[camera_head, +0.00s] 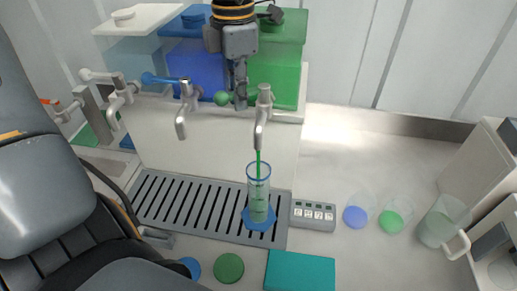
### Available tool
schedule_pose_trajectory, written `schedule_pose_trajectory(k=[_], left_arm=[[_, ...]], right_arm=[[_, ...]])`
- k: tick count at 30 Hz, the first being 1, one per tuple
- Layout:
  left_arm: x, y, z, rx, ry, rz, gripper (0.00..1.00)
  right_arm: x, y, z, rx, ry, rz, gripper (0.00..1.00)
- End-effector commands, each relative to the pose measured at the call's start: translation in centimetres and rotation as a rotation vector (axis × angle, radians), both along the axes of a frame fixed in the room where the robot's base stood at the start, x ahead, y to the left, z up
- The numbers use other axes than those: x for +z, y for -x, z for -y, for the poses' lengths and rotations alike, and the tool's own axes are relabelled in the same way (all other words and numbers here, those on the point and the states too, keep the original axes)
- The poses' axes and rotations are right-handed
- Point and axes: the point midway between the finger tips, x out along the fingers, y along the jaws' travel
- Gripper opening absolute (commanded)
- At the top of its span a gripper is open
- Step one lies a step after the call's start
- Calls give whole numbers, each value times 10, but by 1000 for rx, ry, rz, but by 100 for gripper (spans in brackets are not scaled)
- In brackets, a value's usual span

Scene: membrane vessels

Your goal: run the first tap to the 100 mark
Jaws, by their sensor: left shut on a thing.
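My left gripper (240,100) reaches down in front of the tanks. It is shut on the green-knobbed lever (222,98) of the rightmost tap (263,112), in front of the green tank (280,60). A thin green stream (258,158) runs from that tap's spout into a clear measuring cylinder (258,180). The cylinder stands upright on its blue base on the slotted drip tray (146,212), under the spout. Green liquid is in its lower part; the exact level against the marks is too small to read. My right gripper is not in view.
A blue-lever tap (183,105) and a white-lever tap (118,97) stand to the left. A small button box (313,215) sits right of the tray. Blue and green containers (356,215) (391,220) and a clear jug (440,225) stand right. A teal block (300,272) lies in front.

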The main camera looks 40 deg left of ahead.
Motion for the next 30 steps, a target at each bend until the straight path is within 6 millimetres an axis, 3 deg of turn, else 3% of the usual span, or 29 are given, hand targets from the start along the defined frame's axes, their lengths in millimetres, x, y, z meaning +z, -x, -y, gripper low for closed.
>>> schedule_pose_trajectory(k=[22, 30], left_arm=[[2, -22, -23, -609, 1, 0, 0], [1, -24, -25, -654, -4, 3, 0]], right_arm=[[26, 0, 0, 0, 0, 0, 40], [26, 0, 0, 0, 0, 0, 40]])
